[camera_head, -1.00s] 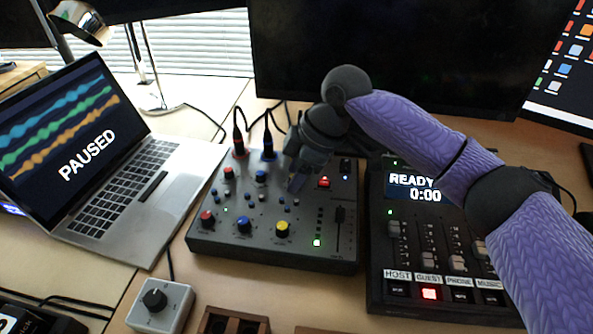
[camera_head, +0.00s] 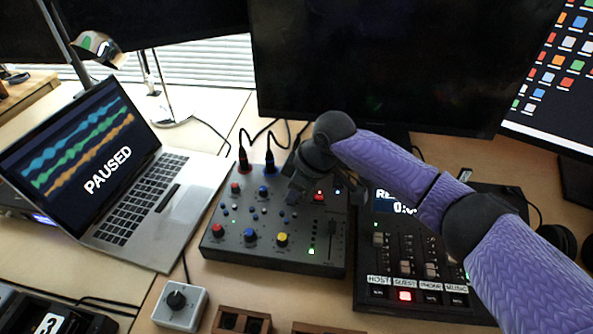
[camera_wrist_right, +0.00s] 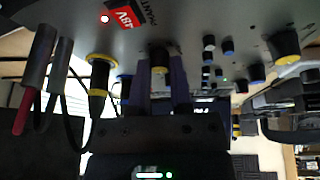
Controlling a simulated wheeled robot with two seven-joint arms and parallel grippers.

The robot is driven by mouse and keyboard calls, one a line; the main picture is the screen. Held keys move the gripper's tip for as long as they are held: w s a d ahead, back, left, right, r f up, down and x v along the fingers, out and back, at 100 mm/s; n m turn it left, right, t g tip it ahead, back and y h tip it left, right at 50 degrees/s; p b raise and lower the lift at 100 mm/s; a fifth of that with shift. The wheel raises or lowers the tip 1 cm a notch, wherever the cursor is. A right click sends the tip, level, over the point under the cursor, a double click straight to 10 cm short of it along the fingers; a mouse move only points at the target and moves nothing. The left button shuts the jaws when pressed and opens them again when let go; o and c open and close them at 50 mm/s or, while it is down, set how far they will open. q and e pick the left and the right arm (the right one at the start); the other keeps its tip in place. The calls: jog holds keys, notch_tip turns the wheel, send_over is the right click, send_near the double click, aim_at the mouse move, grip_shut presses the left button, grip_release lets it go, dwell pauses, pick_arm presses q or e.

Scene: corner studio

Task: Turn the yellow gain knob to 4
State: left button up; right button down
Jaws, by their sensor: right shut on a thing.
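The yellow gain knob (camera_wrist_right: 160,58) shows in the right wrist view with its yellow collar between my two fingers. My right gripper (camera_wrist_right: 160,82) is shut on it. In the head view my right gripper (camera_head: 294,194) reaches down onto the upper right part of the grey mixer (camera_head: 225,258) and hides this knob. The knob's pointer and scale cannot be read. A second, larger yellow knob (camera_head: 282,239) sits lower on the mixer, apart from the gripper; it also shows in the wrist view (camera_wrist_right: 287,47). My left gripper is not in view.
Red (camera_head: 235,187) and blue (camera_head: 262,190) knobs stand left of the gripper. Cable plugs (camera_head: 244,160) rise behind them. A fader console (camera_head: 362,290) stands close on the right, under my right arm. A laptop (camera_head: 170,215) is at left, a monitor (camera_head: 390,65) behind.

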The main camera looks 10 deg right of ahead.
jog(key=m+p, duration=0.1)
jog(key=p, duration=0.1)
jog(key=m+h+p, duration=0.1)
jog(key=m+p, duration=0.1)
jog(key=m+t+p, duration=0.1)
jog(key=p, duration=0.1)
jog(key=shift+s+a+r+m+p, duration=0.1)
jog(key=shift+a+r+m+p, duration=0.05)
jog(key=shift+r+m+p, duration=0.2)
jog(key=m+p, duration=0.1)
jog(key=m+h+p, duration=0.1)
jog(key=m, duration=0.1)
jog(key=m+h+p, duration=0.1)
jog(key=shift+a+f+t, duration=0.1)
jog(key=shift+f+t, duration=0.15)
jog(key=shift+t, duration=0.15)
jog(key=shift+f+m+h+p, duration=0.1)
jog(key=shift+m+h+p, duration=0.35)
jog(key=shift+m, duration=0.5)
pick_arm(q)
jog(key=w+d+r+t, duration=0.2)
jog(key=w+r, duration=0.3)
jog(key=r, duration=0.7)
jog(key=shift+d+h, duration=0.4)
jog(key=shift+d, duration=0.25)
pick_arm(e)
jog(key=shift+m+h, duration=0.35)
jog(key=shift+m, duration=0.65)
